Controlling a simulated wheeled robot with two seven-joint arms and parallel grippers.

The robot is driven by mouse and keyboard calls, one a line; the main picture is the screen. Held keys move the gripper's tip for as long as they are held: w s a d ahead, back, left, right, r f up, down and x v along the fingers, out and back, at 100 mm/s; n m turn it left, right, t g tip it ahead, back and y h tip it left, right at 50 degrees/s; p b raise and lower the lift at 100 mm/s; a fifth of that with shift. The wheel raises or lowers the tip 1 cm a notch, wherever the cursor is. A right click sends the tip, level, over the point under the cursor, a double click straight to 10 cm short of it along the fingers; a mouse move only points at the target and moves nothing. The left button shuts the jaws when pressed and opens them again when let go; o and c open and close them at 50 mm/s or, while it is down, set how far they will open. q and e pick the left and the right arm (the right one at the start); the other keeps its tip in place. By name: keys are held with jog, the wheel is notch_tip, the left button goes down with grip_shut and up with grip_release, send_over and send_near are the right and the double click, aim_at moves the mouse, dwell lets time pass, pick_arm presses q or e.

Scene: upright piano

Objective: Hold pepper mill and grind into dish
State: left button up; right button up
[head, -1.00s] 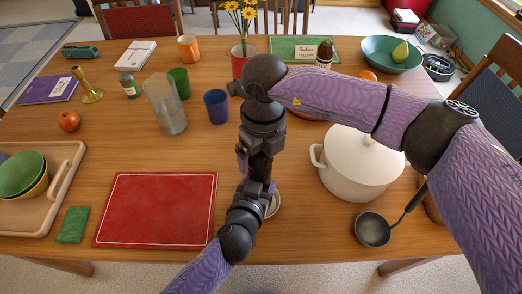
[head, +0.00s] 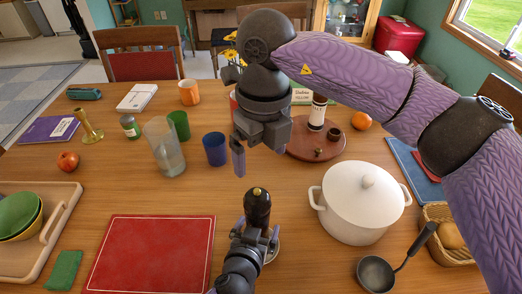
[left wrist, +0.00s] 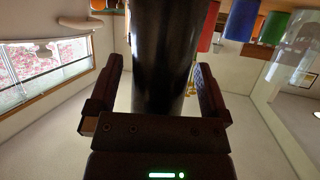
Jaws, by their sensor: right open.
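A dark pepper mill (head: 258,205) with a small brass-coloured knob on top stands upright at the front middle of the table. My left gripper (head: 256,236) is shut around its body. In the left wrist view the mill (left wrist: 163,60) is a dark cylinder between the two fingers. A pale dish (head: 273,248) shows only as a rim behind the left gripper; its inside is hidden. My right gripper (head: 256,158) is open and empty, pointing down above the mill and apart from its knob.
A white lidded pot (head: 362,205) and a ladle (head: 378,271) are to the right. A red placemat (head: 150,255) and a wooden tray (head: 65,205) are to the left. Behind stand a blue cup (head: 215,149), a glass pitcher (head: 165,150) and a round board (head: 335,148).

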pick_arm(q)
jog(key=v, duration=1.2)
